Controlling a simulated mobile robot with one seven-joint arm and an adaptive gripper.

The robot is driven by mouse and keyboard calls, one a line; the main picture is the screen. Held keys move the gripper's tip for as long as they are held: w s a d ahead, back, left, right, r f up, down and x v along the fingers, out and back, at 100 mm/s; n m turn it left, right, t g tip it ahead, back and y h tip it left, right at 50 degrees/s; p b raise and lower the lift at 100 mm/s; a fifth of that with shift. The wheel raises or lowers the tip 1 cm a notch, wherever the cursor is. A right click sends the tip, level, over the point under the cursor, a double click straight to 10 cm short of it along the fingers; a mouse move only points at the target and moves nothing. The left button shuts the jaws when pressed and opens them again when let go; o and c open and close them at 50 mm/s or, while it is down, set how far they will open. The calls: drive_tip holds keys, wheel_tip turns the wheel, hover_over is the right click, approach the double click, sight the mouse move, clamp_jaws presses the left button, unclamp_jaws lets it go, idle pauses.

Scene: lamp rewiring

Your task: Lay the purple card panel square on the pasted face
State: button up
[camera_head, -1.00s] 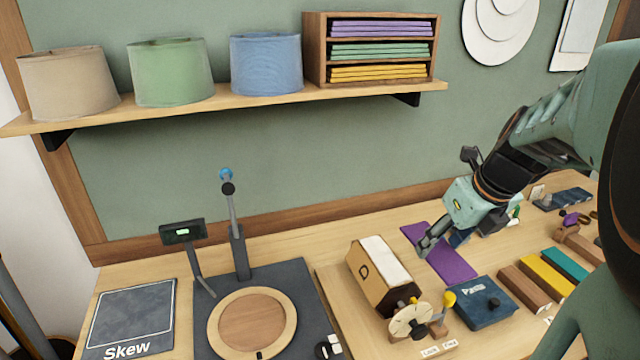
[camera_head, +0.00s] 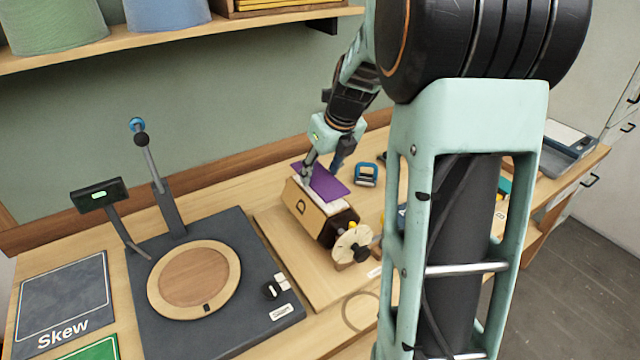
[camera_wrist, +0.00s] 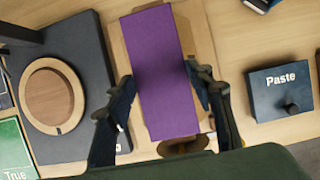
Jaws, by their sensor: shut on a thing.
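The purple card panel (camera_head: 324,184) is held by my gripper (camera_head: 326,172) just over the wooden block (camera_head: 308,208) with the pale top face. In the wrist view the panel (camera_wrist: 162,75) lies lengthwise between the two fingers (camera_wrist: 160,95), which are closed on its edges. It covers most of the block's top; a pale strip shows along the near side in the head view. In the head view the panel looks turned relative to the block. I cannot tell whether panel and face touch.
A round dial (camera_head: 352,244) stands at the block's near end. A dark pad with a round wooden turntable (camera_head: 194,279) and lever post lies to the left. The blue paste box (camera_wrist: 284,92) is to the right in the wrist view. My arm hides the right of the bench.

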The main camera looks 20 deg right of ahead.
sight(322, 180)
drive_tip(key=shift+f+b, duration=1)
drive_tip(key=shift+f, duration=0.55)
drive_tip(key=shift+f, duration=0.2)
drive_tip(key=o, duration=1.2)
drive_tip(key=shift+r, duration=0.1)
drive_tip(key=shift+r, duration=0.2)
drive_tip(key=v, duration=1.2)
